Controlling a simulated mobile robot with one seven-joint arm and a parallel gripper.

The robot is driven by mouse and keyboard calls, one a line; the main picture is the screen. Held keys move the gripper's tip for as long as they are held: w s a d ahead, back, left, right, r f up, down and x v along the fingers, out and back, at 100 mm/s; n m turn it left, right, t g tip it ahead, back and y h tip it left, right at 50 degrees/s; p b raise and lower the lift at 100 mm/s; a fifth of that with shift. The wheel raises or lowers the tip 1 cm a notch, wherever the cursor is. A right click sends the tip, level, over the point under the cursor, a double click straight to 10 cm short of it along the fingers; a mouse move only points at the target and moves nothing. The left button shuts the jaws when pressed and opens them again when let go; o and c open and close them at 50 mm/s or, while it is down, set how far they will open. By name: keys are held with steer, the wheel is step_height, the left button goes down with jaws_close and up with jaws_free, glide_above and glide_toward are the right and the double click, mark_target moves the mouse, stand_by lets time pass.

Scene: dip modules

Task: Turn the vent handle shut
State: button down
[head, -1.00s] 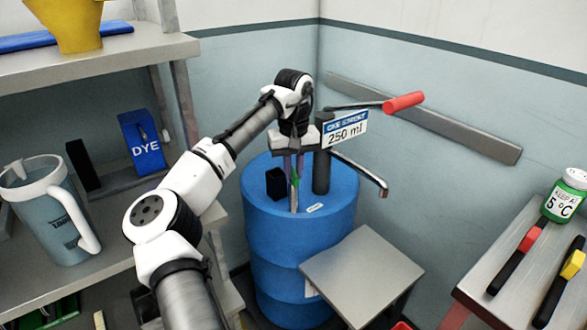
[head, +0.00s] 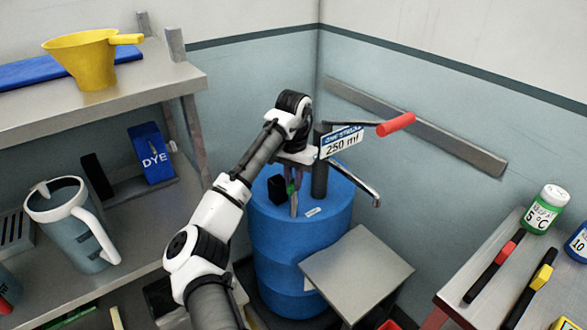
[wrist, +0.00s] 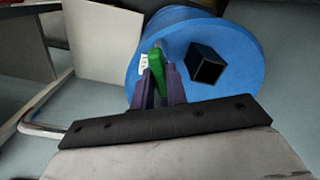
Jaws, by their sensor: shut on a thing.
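The vent handle (wrist: 155,84) is a green lever on the lid of the blue drum (head: 335,215). My gripper (wrist: 160,76) points down over the drum, its two purple fingers shut on the green handle, one on each side. In the head view, my gripper (head: 294,192) is at the lid between a black block and the pump post; the handle is mostly hidden by the fingers there. The fingers hide part of the handle in the wrist view too, so its exact angle is hard to tell.
The black block (head: 277,189) stands close beside my fingers. The pump post (head: 320,178) carries a 250 ml sign (head: 342,141), a red-gripped lever (head: 396,124) and a spout (head: 358,184). A grey stand (head: 355,270) is in front; shelves are left, a bench right.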

steer(key=m+p, duration=0.3)
steer(key=m, duration=0.2)
steer(key=shift+r+p, duration=0.1)
steer(key=shift+p, duration=0.25)
steer(key=shift+m, duration=0.3)
steer(key=c, duration=1.4)
jaws_free()
step_height(320, 180, up, 14)
steer(key=shift+f, duration=0.2)
